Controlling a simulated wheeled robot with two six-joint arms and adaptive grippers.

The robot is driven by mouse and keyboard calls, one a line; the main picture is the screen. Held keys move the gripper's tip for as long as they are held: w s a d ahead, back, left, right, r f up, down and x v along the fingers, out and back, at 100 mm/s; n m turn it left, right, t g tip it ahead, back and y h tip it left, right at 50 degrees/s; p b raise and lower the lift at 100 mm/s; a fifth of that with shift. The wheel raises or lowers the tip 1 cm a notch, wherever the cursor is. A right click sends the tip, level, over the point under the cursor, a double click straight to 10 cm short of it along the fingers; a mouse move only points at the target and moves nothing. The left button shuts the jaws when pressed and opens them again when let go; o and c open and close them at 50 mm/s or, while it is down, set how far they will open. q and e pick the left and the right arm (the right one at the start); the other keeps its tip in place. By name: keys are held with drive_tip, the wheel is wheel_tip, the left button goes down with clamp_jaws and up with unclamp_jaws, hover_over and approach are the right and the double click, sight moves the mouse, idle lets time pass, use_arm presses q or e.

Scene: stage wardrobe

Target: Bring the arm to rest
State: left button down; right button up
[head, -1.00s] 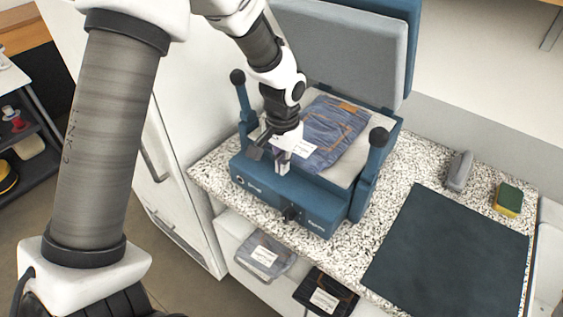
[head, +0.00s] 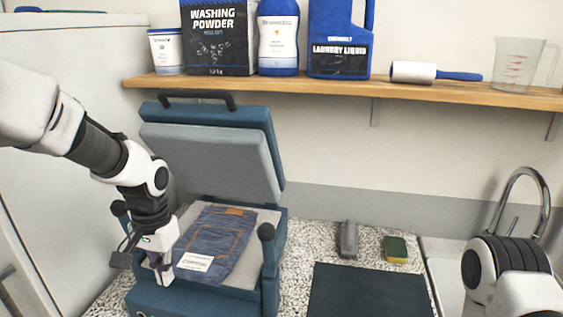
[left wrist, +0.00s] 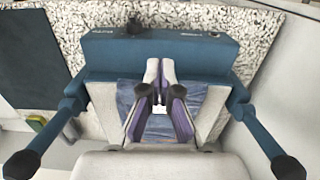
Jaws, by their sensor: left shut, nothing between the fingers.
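My left gripper (head: 162,272) is shut and empty. In the head view it points down at the front left part of a blue press (head: 195,302). In the left wrist view its fingers (left wrist: 160,78) stand close together over folded blue jeans (left wrist: 158,125). The jeans (head: 221,240) lie flat on the press's grey bed, with a white label (head: 196,262) at their near end. I cannot tell whether the fingertips touch anything. Part of my right arm (head: 510,280) shows at the lower right; its gripper is out of view.
The press's padded lid (head: 215,160) stands open. Two knobbed levers (head: 266,234) flank the bed. A dark mat (head: 368,292), a grey object (head: 348,239) and a sponge (head: 396,250) lie to the right. A wooden shelf (head: 430,93) with bottles and boxes runs above. A tap (head: 522,175) stands at right.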

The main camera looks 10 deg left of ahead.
use_arm(q)
drive_tip(key=s+d+f+g, duration=0.1)
drive_tip(key=s+f+g, duration=0.3)
drive_tip(key=f, duration=0.5)
drive_tip(key=s+f+g, duration=0.1)
drive_tip(key=s+f, duration=0.5)
drive_tip(key=f, duration=0.3)
drive_tip(key=s+d+f, duration=0.3)
drive_tip(key=s+f, duration=1.2)
drive_tip(key=s, duration=0.4)
drive_tip(key=w+f+n+t, duration=0.1)
drive_tip(key=w+t, duration=0.4)
drive_tip(key=w, duration=0.1)
drive_tip(key=shift+w+a+f, duration=0.15)
drive_tip(key=shift+a+f, duration=0.05)
drive_tip(key=shift+a, duration=0.05)
